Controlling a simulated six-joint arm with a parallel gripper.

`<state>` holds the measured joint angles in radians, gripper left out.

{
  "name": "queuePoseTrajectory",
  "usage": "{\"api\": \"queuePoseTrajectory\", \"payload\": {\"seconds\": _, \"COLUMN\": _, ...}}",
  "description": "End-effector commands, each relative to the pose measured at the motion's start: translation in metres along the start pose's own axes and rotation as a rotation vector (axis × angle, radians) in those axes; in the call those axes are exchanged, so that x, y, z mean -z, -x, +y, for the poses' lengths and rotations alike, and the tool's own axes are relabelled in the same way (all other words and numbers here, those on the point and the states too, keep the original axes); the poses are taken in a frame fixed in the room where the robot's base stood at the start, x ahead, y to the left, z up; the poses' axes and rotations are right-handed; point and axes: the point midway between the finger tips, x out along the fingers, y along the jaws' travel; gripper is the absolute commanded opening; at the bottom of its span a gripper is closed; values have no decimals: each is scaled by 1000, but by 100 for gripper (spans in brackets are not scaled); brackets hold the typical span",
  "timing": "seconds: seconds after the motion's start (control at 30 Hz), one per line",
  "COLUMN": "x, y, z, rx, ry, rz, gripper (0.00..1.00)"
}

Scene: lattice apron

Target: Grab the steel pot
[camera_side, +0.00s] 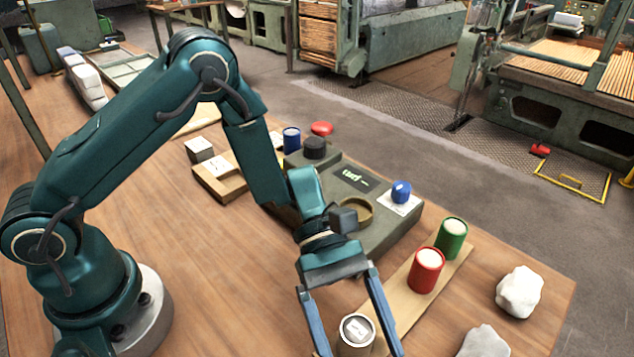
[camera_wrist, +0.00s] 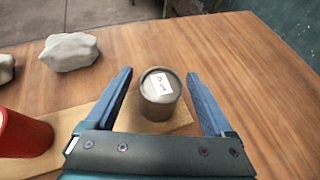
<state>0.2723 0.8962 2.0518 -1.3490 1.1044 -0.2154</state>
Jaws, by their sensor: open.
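In the wrist view the pot (camera_wrist: 160,92) is between the fingers, with a visible gap to each. In the side view the fingertips run to the bottom edge, where the pot's lower part is also cut off.
A red pot (camera_side: 426,270) and a green pot (camera_side: 451,238) stand farther along the board. White rocks (camera_side: 519,291) lie to the right. A grey-green console (camera_side: 385,228) with a blue knob (camera_side: 401,191) is behind. Bare tabletop lies right of the steel pot in the wrist view.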

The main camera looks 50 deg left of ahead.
Motion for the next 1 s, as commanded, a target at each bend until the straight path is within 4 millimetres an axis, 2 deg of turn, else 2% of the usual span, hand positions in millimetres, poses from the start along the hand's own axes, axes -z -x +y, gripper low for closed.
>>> {"api": "queuePoseTrajectory", "payload": {"seconds": 0.13, "x": 0, "y": -16, "z": 0, "rx": 2, "ry": 0, "rz": 1, "gripper": 87}}
{"api": "queuePoseTrajectory", "payload": {"seconds": 0.4, "x": 0, "y": -18, "z": 0, "rx": -2, "ry": 0, "rz": 1, "gripper": 87}}
{"api": "queuePoseTrajectory", "payload": {"seconds": 0.47, "x": 0, "y": -18, "z": 0, "rx": -2, "ry": 0, "rz": 1, "gripper": 68}}
{"api": "queuePoseTrajectory", "payload": {"seconds": 0.5, "x": 0, "y": -18, "z": 0, "rx": -2, "ry": 0, "rz": 1, "gripper": 53}}
{"api": "queuePoseTrajectory", "payload": {"seconds": 0.63, "x": 0, "y": -18, "z": 0, "rx": -1, "ry": 0, "rz": 1, "gripper": 3}}
{"api": "queuePoseTrajectory", "payload": {"seconds": 0.67, "x": 0, "y": -18, "z": 0, "rx": -1, "ry": 0, "rz": 1, "gripper": 0}}
{"api": "queuePoseTrajectory", "payload": {"seconds": 1.0, "x": -2, "y": -16, "z": 0, "rx": -2, "ry": 0, "rz": 0, "gripper": 0}}
